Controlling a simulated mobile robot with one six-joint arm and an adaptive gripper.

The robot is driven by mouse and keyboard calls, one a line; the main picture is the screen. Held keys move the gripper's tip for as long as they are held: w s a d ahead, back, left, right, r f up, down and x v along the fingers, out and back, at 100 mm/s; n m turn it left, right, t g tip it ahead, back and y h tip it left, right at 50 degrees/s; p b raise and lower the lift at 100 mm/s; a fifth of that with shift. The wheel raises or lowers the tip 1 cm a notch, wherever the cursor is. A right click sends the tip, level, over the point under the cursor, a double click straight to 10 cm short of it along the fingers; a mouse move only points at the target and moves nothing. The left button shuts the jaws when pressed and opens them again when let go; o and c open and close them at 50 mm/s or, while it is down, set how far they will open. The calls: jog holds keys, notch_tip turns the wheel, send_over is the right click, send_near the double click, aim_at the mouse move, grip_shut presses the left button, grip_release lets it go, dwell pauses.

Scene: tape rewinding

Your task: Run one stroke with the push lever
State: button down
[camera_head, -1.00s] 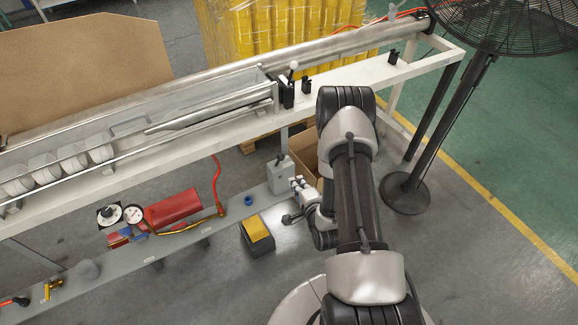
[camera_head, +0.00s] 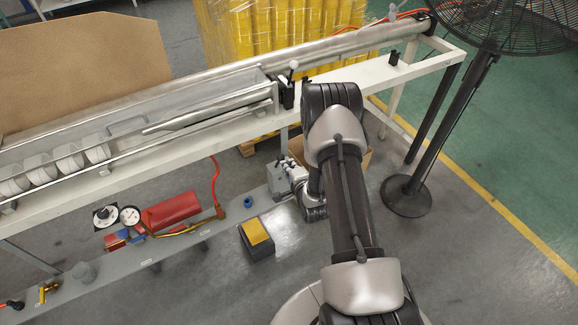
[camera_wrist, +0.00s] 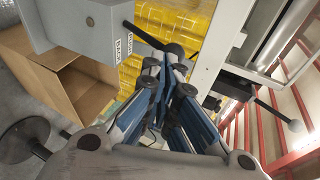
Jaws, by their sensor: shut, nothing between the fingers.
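The push lever (camera_wrist: 153,37) is a black rod with a dark ball knob, sticking out of a grey control box (camera_wrist: 87,27) in the wrist view. A PUSH label shows on the box beside it. My gripper (camera_wrist: 173,62) has its fingers together and empty, with the tips right by the knob. I cannot tell whether they touch it. In the head view the grey box (camera_head: 277,181) stands on the low grey shelf, and my gripper (camera_head: 295,171) is close against its right side. The lever is hidden or too small to make out there.
A second lever with a grey knob (camera_wrist: 294,125) is on the rail side. An open cardboard box (camera_wrist: 68,78) lies beyond the control box. A yellow-topped block (camera_head: 256,232) stands on the floor. The fan stand (camera_head: 405,195) is to the right, with green floor behind it.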

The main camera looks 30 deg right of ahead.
jog(key=shift+r, duration=0.15)
jog(key=shift+w+r+g+p, duration=0.25)
jog(key=shift+w+g+p, duration=0.1)
jog(key=shift+p, duration=0.1)
